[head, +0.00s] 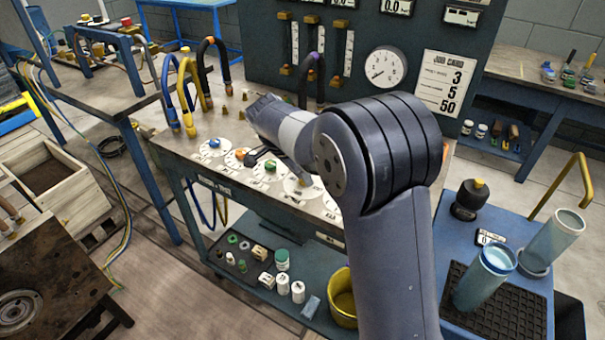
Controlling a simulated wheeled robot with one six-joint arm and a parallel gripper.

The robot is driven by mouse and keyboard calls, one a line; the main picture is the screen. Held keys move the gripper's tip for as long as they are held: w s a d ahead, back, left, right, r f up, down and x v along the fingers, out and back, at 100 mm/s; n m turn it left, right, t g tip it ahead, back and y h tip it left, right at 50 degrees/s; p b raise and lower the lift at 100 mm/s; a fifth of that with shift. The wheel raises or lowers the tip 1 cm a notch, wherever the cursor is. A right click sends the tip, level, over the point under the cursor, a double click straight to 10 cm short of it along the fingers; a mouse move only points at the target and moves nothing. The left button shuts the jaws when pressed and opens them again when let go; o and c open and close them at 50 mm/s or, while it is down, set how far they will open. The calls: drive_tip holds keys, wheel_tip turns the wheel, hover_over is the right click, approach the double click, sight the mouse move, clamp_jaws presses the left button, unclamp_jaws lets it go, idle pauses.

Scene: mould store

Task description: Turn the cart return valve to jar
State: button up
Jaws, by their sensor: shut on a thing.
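My arm reaches left over the bench. My gripper (255,157) is a small dark shape low between the left orange and green knobs, shut on a valve handle. The handle is mostly hidden by the fingers and wrist.
Blue, yellow and black hoses (188,90) arch up at the bench's left. A gauge panel (360,40) with a job card (445,80) stands behind. The lower shelf holds small jars (283,284) and a yellow bucket (342,300). A blue cart (445,225) with pale cylinders stands right.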

drive_tip(key=shift+w+a+m+g+p, duration=0.15)
drive_tip(key=shift+m+g+p, duration=0.4)
drive_tip(key=shift+m, duration=1.45)
drive_tip(key=shift+g, duration=0.25)
drive_tip(key=o, duration=1)
drive_tip(key=shift+c, duration=0.2)
drive_tip(key=v, duration=1)
drive_tip(key=shift+a+r+p, duration=0.25)
drive_tip(key=shift+r+p, duration=0.05)
drive_tip(key=shift+p, duration=0.1)
drive_tip(key=shift+f, duration=0.15)
